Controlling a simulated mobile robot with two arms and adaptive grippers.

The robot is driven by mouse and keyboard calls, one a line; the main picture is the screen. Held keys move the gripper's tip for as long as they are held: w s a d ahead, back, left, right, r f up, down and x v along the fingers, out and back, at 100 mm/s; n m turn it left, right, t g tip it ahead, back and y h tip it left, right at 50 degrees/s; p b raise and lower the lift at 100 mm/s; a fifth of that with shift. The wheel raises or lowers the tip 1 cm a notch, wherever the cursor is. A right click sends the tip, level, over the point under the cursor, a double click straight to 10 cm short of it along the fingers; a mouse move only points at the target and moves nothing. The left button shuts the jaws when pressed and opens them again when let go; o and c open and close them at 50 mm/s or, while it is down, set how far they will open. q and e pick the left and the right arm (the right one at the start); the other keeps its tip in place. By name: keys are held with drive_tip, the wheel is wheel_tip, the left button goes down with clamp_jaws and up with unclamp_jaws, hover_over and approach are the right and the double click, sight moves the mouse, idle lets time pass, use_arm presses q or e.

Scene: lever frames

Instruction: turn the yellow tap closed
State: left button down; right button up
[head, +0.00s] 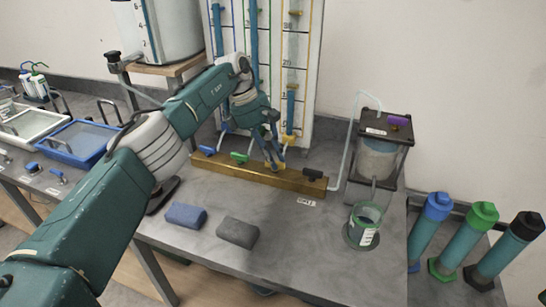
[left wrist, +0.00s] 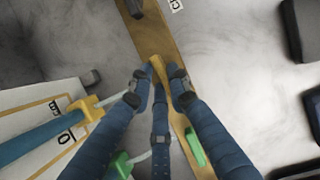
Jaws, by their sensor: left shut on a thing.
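A brass manifold bar (head: 240,173) lies on the grey bench and carries a row of taps with blue, green, yellow and black handles. My left gripper (head: 272,162) reaches down over the bar from the left and is shut on the yellow tap (head: 278,166). In the left wrist view, the yellow handle (left wrist: 157,62) shows between the dark blue fingers (left wrist: 156,78), above the brass bar. The fingers hide part of the handle, and I cannot tell its exact angle. My right gripper is not in view.
The green handle (head: 239,157) and blue handle (head: 207,151) are left of the gripper; the black handle (head: 312,174) is right. A graduated tube panel (head: 305,70) stands behind. Blue (head: 186,215) and grey blocks (head: 238,232) and a green-rimmed cup (head: 366,217) are in front.

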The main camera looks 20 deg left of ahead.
use_arm(q)
drive_tip(key=shift+w+r+m, duration=0.1)
drive_tip(key=shift+m, duration=0.5)
drive_tip(key=c, duration=1.6)
unclamp_jaws()
drive_tip(key=shift+c, duration=0.2)
drive_tip(key=shift+f+n, duration=0.2)
drive_tip(key=shift+n, duration=0.4)
